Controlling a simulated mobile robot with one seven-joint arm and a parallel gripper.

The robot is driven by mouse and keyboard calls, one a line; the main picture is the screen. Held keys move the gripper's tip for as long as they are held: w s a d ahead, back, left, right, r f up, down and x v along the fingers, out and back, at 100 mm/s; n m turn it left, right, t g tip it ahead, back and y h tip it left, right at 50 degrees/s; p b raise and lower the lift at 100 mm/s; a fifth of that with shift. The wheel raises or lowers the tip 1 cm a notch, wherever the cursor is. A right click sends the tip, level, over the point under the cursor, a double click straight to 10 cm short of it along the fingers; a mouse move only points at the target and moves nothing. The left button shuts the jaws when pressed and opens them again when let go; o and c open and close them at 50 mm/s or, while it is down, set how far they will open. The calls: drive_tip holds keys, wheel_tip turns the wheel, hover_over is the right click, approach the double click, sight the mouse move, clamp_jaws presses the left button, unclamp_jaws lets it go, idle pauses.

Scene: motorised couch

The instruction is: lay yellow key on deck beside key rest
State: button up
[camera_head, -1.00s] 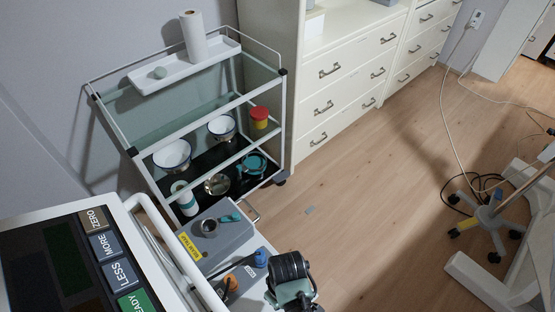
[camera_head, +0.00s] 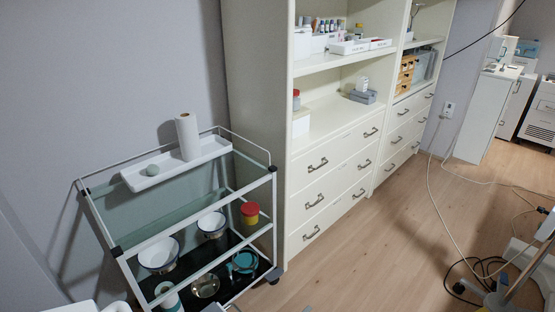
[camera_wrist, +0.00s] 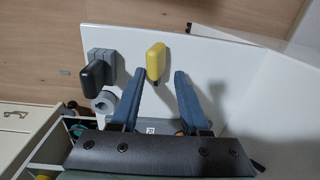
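In the wrist view the yellow key (camera_wrist: 155,62) shows its rounded yellow grip over a white deck (camera_wrist: 212,62), with a thin dark line below it. My gripper (camera_wrist: 160,73) has two blue fingers spread apart, one on each side of the key's lower end. Gaps show between the fingers and the key, so it looks unheld. A grey stepped block (camera_wrist: 104,58), perhaps the key rest, is left of the key with a black handle (camera_wrist: 94,75) on it. The head view does not show the key or my gripper.
A grey ring-shaped part (camera_wrist: 104,102) lies below the block. A white wall (camera_wrist: 285,100) rises at the right of the deck. In the head view, a trolley (camera_head: 125,242) with bowls and jars stands beside a cream cabinet (camera_head: 335,165).

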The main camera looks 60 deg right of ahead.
wheel_tip(320, 180, up, 12)
drive_tip(key=p, duration=0.2)
drive_tip(key=shift+d+r+p, duration=0.2)
drive_tip(key=shift+d+p, duration=0.1)
drive_tip(key=shift+p, duration=0.05)
